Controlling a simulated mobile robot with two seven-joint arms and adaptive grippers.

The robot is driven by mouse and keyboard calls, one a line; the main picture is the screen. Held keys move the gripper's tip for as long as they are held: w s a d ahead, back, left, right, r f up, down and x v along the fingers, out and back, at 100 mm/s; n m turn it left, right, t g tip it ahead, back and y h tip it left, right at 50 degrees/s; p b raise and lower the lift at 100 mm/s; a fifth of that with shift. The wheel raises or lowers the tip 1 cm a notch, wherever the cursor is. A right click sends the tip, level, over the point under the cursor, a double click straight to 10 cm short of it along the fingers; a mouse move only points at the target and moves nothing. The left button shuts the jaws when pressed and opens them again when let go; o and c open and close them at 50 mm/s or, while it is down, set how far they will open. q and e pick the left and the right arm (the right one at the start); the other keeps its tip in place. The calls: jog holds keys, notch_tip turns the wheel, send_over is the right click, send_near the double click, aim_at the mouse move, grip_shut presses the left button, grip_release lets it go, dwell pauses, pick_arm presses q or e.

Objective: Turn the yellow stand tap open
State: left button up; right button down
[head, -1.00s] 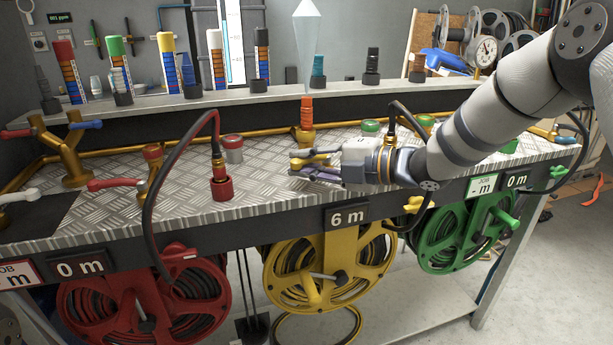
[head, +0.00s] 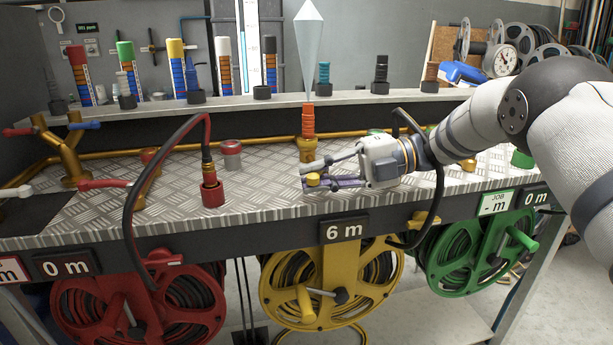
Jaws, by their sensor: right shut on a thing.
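My right gripper (head: 318,176) reaches in from the right over the metal bench top, its fingers pointing left. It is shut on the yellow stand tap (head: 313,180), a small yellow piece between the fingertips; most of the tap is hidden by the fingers. Just behind stands a brass stand (head: 307,148) with an orange fitting (head: 308,120) and a pale blue pointed shape (head: 309,45) rising above it. The yellow hose reel (head: 280,295) hangs below the bench under a sign (head: 344,229) reading 6 m. My left gripper is not in view.
A black hose (head: 134,185) arches to a red fitting (head: 211,195) on the left. Another black hose (head: 438,175) loops around behind my right wrist. Red (head: 72,305) and green (head: 438,262) reels hang on either side. Bare plate (head: 265,195) lies left of the gripper.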

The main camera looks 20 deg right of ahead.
jog(key=shift+r, duration=0.35)
jog(key=c, duration=1.8)
grip_release()
jog(key=shift+o, duration=0.8)
jog(key=shift+a+f, duration=0.1)
jog(key=shift+f, duration=0.05)
